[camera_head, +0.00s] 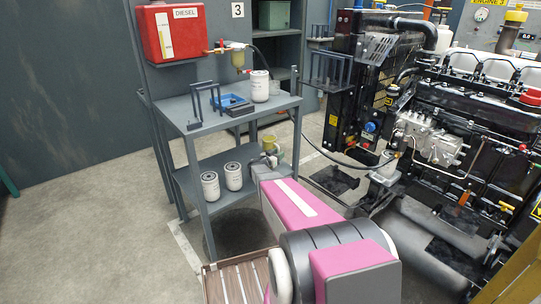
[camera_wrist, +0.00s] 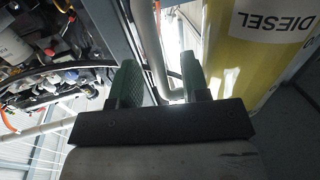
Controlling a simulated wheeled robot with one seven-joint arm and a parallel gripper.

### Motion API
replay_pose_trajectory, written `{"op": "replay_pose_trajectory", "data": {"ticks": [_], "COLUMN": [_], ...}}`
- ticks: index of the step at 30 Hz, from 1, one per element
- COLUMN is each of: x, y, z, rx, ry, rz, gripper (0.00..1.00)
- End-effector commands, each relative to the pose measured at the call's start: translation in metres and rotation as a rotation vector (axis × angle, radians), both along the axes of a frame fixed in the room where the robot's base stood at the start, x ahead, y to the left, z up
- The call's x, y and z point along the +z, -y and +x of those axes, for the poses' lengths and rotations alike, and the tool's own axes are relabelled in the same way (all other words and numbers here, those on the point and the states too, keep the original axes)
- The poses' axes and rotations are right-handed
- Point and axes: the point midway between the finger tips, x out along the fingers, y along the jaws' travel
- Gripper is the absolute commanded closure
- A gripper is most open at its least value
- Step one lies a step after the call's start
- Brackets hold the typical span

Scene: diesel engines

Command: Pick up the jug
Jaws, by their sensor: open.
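The yellow jug (camera_head: 270,143) shows small at the right end of the bench's lower shelf, partly hidden by my arm. In the wrist view a yellow jug body (camera_wrist: 244,60) with an upside-down DIESEL label fills the upper right. My gripper (camera_wrist: 160,78) is open, with two green fingers apart. The right finger overlaps the jug's left edge in the picture; I cannot tell if they touch. A pale curved bar shows between the fingers; whether it is the jug's handle is unclear. In the head view my gripper (camera_head: 267,160) is beside the jug.
A red diesel tank (camera_head: 174,32) hangs above. A black engine (camera_head: 470,120) stands at right.

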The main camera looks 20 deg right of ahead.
Motion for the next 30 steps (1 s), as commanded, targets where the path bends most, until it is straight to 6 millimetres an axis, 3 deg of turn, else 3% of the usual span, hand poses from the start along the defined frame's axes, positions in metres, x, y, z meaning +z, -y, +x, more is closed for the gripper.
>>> {"op": "replay_pose_trajectory", "data": {"ticks": [8,9,12,13,30], "x": [-0.0001,-0.0001,-0.0002,-0.0002,-0.0004], "y": [0.0071,0.0071,0.0071,0.0071,0.007], "z": [0.0044,0.0044,0.0043,0.0043,0.0041], "rx": [0.001,0.001,0.0,0.0,0.0], "ry": [0.0,0.0,0.0,0.0,-0.001], "rz": [0.0,0.0,0.0,0.0,0.001], "gripper": [0.58,0.61,0.94,1.0,1.0]}}
